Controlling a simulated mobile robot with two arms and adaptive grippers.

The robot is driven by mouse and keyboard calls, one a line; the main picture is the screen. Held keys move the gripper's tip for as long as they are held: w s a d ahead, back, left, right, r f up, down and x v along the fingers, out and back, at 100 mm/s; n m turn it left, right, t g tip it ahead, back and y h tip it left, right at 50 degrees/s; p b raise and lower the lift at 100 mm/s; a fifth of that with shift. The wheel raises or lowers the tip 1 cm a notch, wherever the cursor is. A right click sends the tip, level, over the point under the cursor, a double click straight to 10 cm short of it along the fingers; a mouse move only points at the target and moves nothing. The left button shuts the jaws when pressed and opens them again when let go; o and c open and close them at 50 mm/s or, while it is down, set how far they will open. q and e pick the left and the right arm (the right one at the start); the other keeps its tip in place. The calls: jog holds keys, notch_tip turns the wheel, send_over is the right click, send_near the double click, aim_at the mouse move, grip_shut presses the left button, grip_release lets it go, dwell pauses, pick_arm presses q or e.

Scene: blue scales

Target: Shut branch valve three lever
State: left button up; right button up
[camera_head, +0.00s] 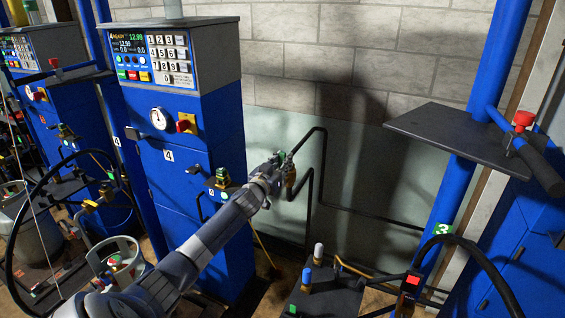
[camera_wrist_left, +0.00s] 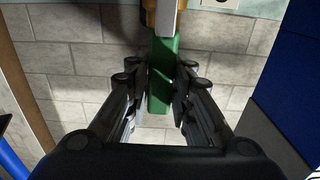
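My left gripper (camera_head: 281,167) reaches the pipework on the wall behind the blue cabinet marked 4. The left wrist view shows a green lever (camera_wrist_left: 163,72) hanging down between the fingers of this gripper (camera_wrist_left: 161,90). The fingers lie close along both sides of the lever and look closed on it. A brass valve body (camera_wrist_left: 149,14) and a grey part sit above the lever. In the head view the brass valve (camera_head: 291,176) is partly hidden by the gripper. No number shows at this valve. My right gripper is not in view.
The blue scale cabinet (camera_head: 222,131) stands close left of my left arm. A dark block (camera_head: 325,293) with knobs is below. The wall between is open.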

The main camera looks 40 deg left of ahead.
pick_arm(q)
grip_shut()
jog(key=shift+d, duration=0.15)
jog(key=w+d+f+m+b, duration=0.2)
jog(key=d+f+m+b, duration=0.5)
jog(key=m, duration=1.1)
jog(key=shift+w+d+f+b, duration=0.3)
jog(key=shift+d+f, duration=0.2)
jog(key=shift+f, duration=0.4)
